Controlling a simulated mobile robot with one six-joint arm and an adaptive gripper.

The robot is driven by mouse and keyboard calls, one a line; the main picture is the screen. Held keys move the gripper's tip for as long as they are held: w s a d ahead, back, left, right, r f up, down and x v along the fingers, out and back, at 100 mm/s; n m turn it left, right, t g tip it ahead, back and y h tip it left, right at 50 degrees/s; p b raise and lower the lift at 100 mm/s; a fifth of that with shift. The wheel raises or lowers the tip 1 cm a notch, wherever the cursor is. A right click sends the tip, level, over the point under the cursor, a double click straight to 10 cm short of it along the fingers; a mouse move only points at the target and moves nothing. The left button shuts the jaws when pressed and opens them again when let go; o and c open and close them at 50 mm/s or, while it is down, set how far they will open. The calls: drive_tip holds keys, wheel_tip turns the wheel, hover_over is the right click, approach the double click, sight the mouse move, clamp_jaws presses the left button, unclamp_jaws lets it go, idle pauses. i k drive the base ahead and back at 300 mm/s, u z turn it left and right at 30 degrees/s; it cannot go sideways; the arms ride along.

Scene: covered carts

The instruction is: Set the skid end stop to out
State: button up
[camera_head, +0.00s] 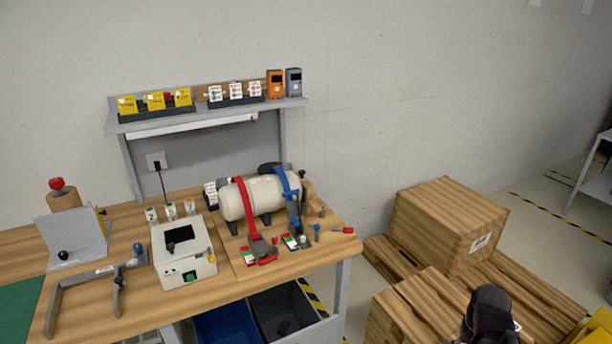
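A cream tank (262,196) lies on a wooden skid board (240,262) on the workbench, held by a red strap (245,208) and a blue strap (290,192). At the skid's right end stands a small wooden block with a black knob (306,187), which looks like the end stop; its setting cannot be made out. My gripper (489,312) appears as a dark shape at the bottom right, in front of wooden crates and well away from the skid. Its fingers cannot be made out, and nothing is seen held.
A white box (183,259) and a grey clamp frame (97,274) stand left of the skid. A shelf (205,119) with cards and two handheld devices is above. Wooden crates (448,221) stand on the floor to the right. A blue bin (228,322) is under the bench.

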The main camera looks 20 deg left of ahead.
sight(309, 205)
drive_tip(key=u, duration=0.2)
drive_tip(key=k, duration=0.75)
drive_tip(key=u, duration=0.55)
drive_tip(key=k, duration=0.6)
drive_tip(key=u, duration=0.15)
drive_tip(key=i, duration=1.7)
drive_tip(key=z, duration=0.65)
drive_tip(key=i, duration=0.7)
drive_tip(key=z, duration=0.25)
